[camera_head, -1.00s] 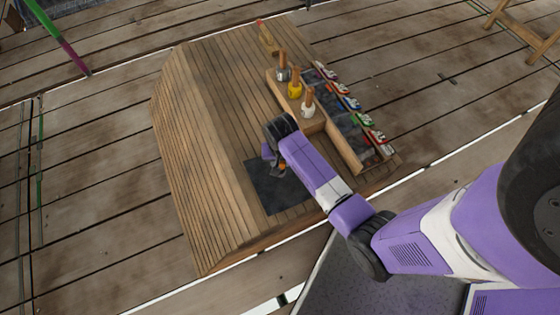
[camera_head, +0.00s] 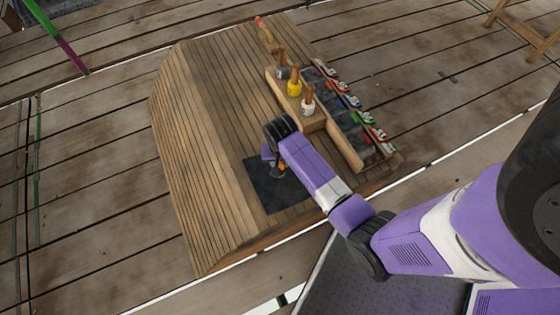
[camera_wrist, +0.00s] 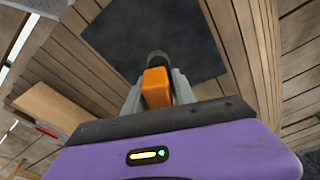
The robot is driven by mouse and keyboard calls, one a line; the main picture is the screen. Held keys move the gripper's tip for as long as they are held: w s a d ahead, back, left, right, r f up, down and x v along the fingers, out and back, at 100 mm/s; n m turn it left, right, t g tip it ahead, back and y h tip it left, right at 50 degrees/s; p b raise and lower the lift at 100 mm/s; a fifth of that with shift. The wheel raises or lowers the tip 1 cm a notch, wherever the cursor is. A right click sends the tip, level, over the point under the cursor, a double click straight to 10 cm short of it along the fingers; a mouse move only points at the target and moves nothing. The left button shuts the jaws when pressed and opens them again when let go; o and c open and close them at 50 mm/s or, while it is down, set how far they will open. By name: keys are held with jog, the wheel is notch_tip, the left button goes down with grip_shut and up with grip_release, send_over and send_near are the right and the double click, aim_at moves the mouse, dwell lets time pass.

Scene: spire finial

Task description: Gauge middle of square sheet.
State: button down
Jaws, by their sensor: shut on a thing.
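The square sheet (camera_head: 266,194) is dark grey and lies flat on the slatted wooden surface, near its front edge. It also shows in the wrist view (camera_wrist: 205,45), beyond the jaws. My gripper (camera_head: 276,168) is over the sheet in the head view. In the wrist view my gripper (camera_wrist: 157,88) is shut on an orange tool (camera_wrist: 156,84) with a dark round end, which points at the sheet. Whether the dark end touches the sheet I cannot tell.
A wooden rack (camera_head: 318,125) right of the sheet holds several handled tools, among them a yellow one (camera_head: 294,88) and a white one (camera_head: 308,107). Several coloured clamp-like items (camera_head: 351,102) line its right side. The slatted surface (camera_head: 205,150) left of the sheet is clear.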

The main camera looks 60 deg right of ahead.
jog(key=shift+f+b, duration=0.75)
jog(key=shift+f, duration=0.65)
jog(key=shift+f, duration=0.1)
dwell(1.6)
jog(key=shift+p, duration=0.3)
notch_tip(320, 180, up, 5)
jog(key=p, duration=0.5)
jog(key=shift+f, duration=0.1)
dwell(1.2)
jog(key=shift+f+b, duration=1.4)
jog(key=shift+f, duration=0.75)
jog(key=c, duration=0.9)
grip_release()
jog(key=shift+c, duration=0.2)
